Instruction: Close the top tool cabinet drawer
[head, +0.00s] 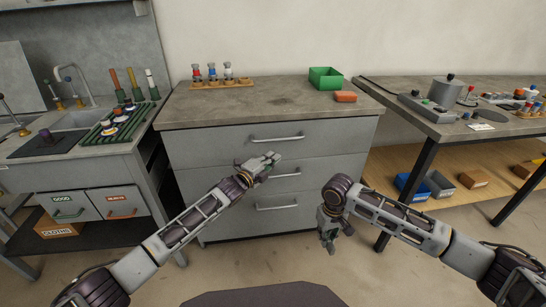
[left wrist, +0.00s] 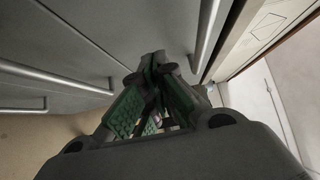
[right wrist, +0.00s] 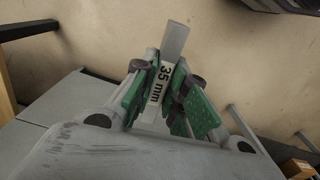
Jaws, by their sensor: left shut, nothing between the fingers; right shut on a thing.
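The grey tool cabinet (head: 180,150) stands in the middle of the head view with three stacked drawers. The top drawer (head: 220,146) has a bar handle (head: 277,138); its front looks flush or nearly flush, and I cannot tell whether a small gap remains. My left gripper (head: 272,158) is shut and empty, in front of the drawer fronts just below the top handle. In the left wrist view its fingertips (left wrist: 160,62) are close to a grey front and a bar handle (left wrist: 208,35). My right gripper (head: 328,242) is low beside the cabinet, shut on a grey strip marked "35 mm" (right wrist: 174,42).
A sink bench (head: 60,150) stands left, a workbench (head: 410,125) right. Floor in front of the cabinet is clear.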

